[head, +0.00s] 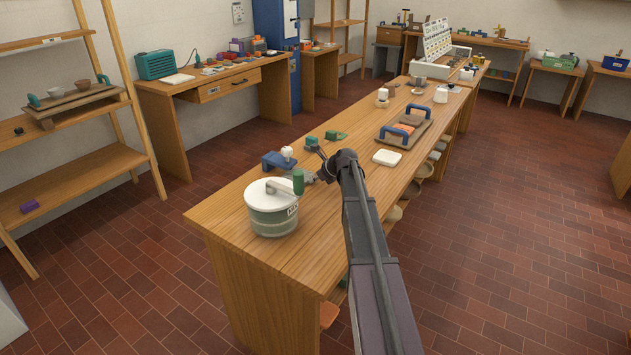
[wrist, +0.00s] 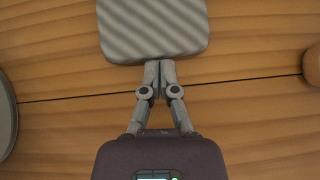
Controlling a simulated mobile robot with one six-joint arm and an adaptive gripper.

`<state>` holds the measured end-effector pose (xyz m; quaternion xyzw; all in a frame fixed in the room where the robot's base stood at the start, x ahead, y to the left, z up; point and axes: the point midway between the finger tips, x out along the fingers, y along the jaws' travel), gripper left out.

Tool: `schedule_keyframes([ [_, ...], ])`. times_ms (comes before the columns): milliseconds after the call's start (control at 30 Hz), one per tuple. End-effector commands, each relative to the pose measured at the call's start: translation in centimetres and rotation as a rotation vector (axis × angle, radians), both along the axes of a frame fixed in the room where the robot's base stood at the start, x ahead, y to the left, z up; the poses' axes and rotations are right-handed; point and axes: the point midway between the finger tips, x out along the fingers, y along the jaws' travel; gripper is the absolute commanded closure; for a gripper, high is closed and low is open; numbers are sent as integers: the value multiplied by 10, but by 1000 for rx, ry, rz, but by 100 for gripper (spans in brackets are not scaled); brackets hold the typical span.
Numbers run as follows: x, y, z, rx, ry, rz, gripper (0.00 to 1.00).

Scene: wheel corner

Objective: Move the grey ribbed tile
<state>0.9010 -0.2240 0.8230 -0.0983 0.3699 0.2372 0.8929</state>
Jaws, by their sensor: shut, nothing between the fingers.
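The grey ribbed tile (wrist: 153,27) lies flat on the wooden bench top in the wrist view, cut off by the top edge, with diagonal ribs. My gripper (wrist: 158,64) is shut and empty. Its fingertips are together at the middle of the tile's near edge; whether they touch it I cannot tell. In the head view my gripper (head: 320,164) is low over the near part of the bench, behind the lidded pot. I cannot make out the tile clearly there, as my arm and nearby things crowd that spot.
The lidded pot (head: 272,222) and a green cylinder (head: 298,182) stand close to my gripper. A blue block (head: 277,161) is just left. A white slab (head: 386,157) and a tray (head: 417,134) with blue-handled things lie farther along. Bare bench (head: 250,255) shows at the front.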

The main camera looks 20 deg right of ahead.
Motion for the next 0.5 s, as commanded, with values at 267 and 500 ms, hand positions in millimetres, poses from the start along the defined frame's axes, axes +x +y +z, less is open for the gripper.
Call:
schedule_keyframes([
  [267,-11,-7,0,1,0,-1,100],
  [500,-30,-21,9,1,0,1,100],
])
